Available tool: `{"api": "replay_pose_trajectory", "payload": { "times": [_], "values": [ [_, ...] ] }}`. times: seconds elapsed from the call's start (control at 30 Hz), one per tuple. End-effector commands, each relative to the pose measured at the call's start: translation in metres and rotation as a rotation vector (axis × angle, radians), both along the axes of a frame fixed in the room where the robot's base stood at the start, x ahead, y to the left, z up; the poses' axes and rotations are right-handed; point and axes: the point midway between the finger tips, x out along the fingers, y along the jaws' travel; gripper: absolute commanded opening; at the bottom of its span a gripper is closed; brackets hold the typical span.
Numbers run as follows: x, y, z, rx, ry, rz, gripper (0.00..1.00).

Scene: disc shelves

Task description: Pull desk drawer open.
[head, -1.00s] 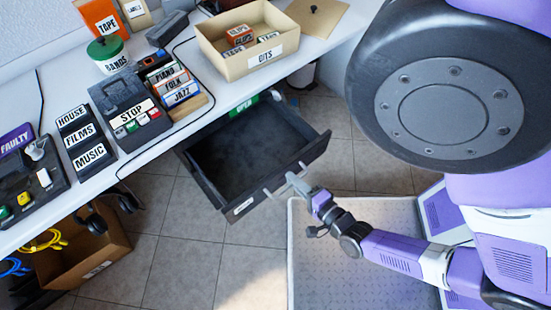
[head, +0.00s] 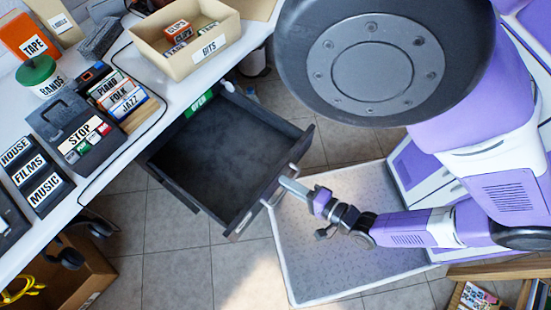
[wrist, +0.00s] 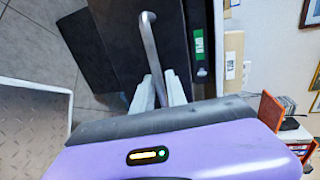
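The dark desk drawer (head: 215,155) stands well out from under the white desk in the head view. Its inside looks empty. A grey bar handle (head: 295,169) runs along its front. My gripper (head: 284,184) is at this handle, coming from the lower right. In the wrist view the handle (wrist: 149,40) runs down between the two pale fingers of my gripper (wrist: 158,90), which close around its near part. The exact contact is partly hidden. A green OPEN label (head: 199,104) shows at the drawer's back, by the desk edge; a green label also shows in the wrist view (wrist: 199,43).
A cardboard box (head: 85,265) stands on the floor at lower left. Tiled floor is clear before the drawer, beside a grey platform (head: 330,265).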

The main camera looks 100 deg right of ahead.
Motion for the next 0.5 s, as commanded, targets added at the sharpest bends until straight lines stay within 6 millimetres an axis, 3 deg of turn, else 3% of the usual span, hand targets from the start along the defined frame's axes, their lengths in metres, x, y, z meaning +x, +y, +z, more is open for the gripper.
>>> {"api": "replay_pose_trajectory", "payload": {
  "times": [0.33, 0.5],
  "values": [
    [-0.002, 0.001, 0.001, -0.001, 0.000, -0.001, 0.19],
    [-0.015, 0.017, 0.004, 0.001, 0.001, -0.001, 0.19]
  ]
}}
